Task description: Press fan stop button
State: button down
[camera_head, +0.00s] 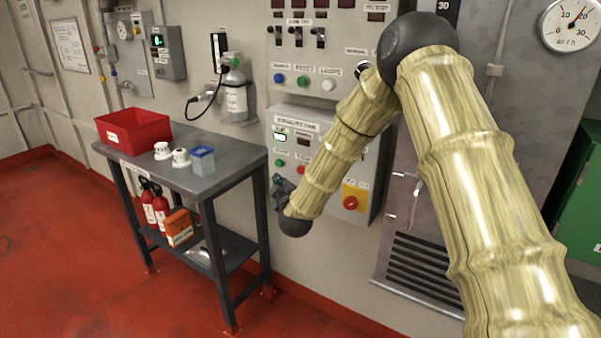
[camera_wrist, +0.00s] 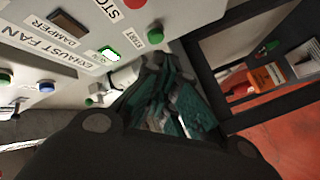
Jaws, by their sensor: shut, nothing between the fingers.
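The exhaust fan panel (camera_head: 330,195) is on the wall, partly hidden by my arm. Its red stop button (camera_head: 301,170) sits right of the green start button (camera_head: 278,163). In the wrist view the red button (camera_wrist: 136,3) is cut by the top edge beside the STOP label, and the green button (camera_wrist: 155,36) is beside the START label. My gripper (camera_head: 277,183) is low at the panel's left side, below the green button and apart from the red one. In the wrist view its dark teal fingers (camera_wrist: 158,75) are together and empty. Any contact with the panel is unclear.
A larger red button on a yellow plate (camera_head: 350,203) is lower right on the panel. A grey table (camera_head: 225,178) stands to the left with a red bin (camera_head: 133,132), white parts and a blue box (camera_head: 203,161). Another control panel with switches (camera_head: 318,60) is above.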

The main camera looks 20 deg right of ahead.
jog(key=w+d, duration=0.4)
jog(key=d, duration=0.1)
dwell(0.3)
jog(key=shift+w+d, duration=0.6)
jog(key=shift+d, duration=0.35)
dwell(2.9)
jog(key=shift+a, duration=0.1)
jog(key=shift+s+a, duration=0.65)
jog(key=shift+a, duration=0.2)
jog(key=shift+a, duration=0.1)
jog(key=shift+s+a, duration=0.8)
jog(key=shift+a, duration=0.15)
jog(key=shift+s+a, duration=0.75)
jog(key=shift+a, duration=0.2)
